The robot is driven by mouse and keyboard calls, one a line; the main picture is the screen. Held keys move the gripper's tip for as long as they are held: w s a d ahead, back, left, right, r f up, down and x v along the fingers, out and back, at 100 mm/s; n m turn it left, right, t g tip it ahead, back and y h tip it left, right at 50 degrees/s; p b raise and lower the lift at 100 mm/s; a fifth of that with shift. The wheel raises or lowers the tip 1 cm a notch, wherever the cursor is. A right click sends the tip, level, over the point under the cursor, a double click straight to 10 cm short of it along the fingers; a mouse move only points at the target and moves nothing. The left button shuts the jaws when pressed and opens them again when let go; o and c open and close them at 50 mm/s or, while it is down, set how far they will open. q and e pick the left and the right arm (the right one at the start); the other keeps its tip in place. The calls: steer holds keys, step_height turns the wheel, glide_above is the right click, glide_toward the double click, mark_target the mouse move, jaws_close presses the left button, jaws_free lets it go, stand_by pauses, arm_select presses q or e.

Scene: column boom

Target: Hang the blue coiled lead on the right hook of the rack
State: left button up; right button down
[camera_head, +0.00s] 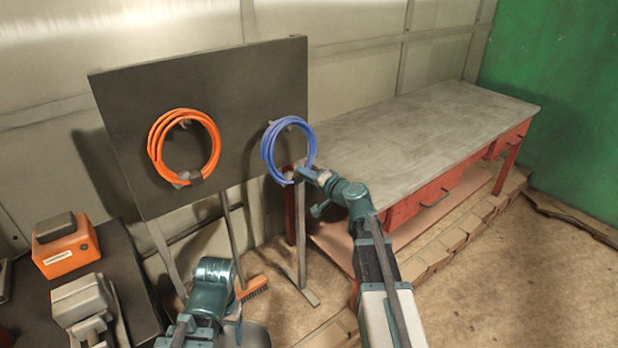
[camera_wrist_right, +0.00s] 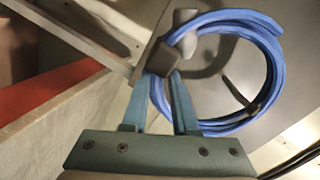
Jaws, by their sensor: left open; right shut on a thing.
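The blue coiled lead (camera_head: 265,150) is at the right side of the dark rack panel (camera_head: 240,85), upright, its top at the right hook (camera_head: 291,121). In the right wrist view, the lead (camera_wrist_right: 270,70) has a dark peg (camera_wrist_right: 236,90) showing within its ring; I cannot tell if the lead's weight rests on it. My right gripper (camera_head: 303,175) is shut on the lead's grey tie (camera_wrist_right: 160,58), at the ring's lower right in the head view. An orange coiled lead (camera_head: 154,150) hangs at the left hook. My left arm is low at the front; its fingers are hidden.
A grey-topped red workbench (camera_head: 430,125) stands right of the rack. A broom (camera_head: 252,288) stands below the panel, near my left arm. An orange box (camera_head: 68,248) and a grey device (camera_head: 82,300) sit on a dark surface at left.

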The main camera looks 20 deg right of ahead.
steer(key=shift+r+x, duration=0.25)
steer(key=shift+x, duration=0.95)
steer(key=shift+w+a+f+b, duration=0.25)
steer(key=shift+w+f+b, duration=0.4)
steer(key=shift+f+b, duration=0.15)
steer(key=c, duration=0.6)
jaws_free()
steer(key=p+v, duration=0.2)
steer(key=v, duration=1.1)
steer(key=shift+s+p, duration=0.35)
steer(key=shift+s, duration=0.05)
